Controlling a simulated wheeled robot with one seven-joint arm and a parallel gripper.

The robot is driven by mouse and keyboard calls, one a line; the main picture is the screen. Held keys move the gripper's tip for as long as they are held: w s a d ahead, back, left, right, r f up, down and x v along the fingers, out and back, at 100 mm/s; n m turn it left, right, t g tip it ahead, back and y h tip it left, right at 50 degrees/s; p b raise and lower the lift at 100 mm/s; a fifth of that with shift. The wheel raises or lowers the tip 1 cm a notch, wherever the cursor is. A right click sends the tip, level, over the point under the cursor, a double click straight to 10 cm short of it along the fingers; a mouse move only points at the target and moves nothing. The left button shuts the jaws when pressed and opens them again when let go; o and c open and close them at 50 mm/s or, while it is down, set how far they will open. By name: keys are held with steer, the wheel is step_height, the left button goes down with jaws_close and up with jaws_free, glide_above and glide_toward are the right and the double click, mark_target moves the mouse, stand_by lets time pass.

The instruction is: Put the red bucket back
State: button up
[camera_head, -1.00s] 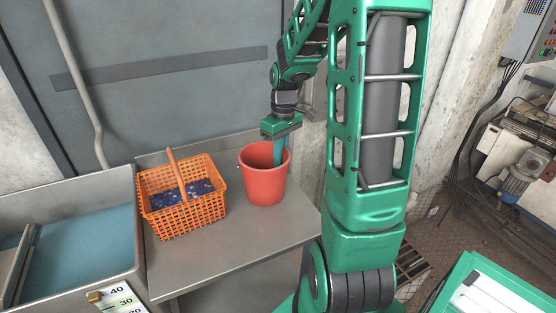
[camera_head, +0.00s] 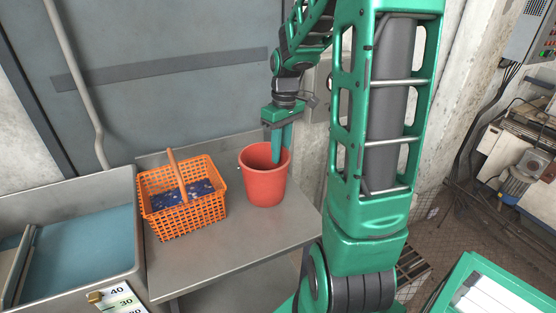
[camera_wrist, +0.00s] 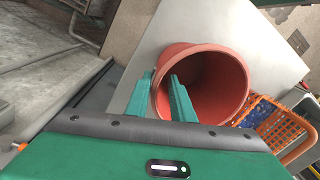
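The red bucket (camera_head: 264,187) stands upright on the grey metal table, just right of the orange basket. It is empty as far as I can see, and its opening also shows in the wrist view (camera_wrist: 222,82). My gripper (camera_head: 280,150) points down at the bucket's right-hand back rim. Its two fingers are apart. In the wrist view (camera_wrist: 161,78), one finger overlaps the bucket's opening and the other is at the outer side of the rim. A gap shows between them. Whether either finger touches the wall is unclear.
An orange basket (camera_head: 180,216) with a handle and dark blue contents stands left of the bucket. The metal table (camera_head: 235,243) is bare in front. A sink-like trough (camera_head: 85,240) adjoins on the left. A grey wall panel (camera_head: 170,105) rises behind.

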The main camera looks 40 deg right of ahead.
step_height(320, 180, up, 8)
steer(key=s+a+f+m, duration=0.2)
steer(key=s+a+m, duration=0.1)
steer(key=s, duration=0.7)
steer(key=s+a+f+m, duration=0.2)
steer(key=s+a+m, duration=0.1)
steer(key=s, duration=0.8)
steer(key=shift+a+f+m+h, duration=0.25)
steer(key=shift+a+m+h, duration=0.05)
steer(key=shift+m, duration=0.6)
steer(key=shift+s, duration=0.1)
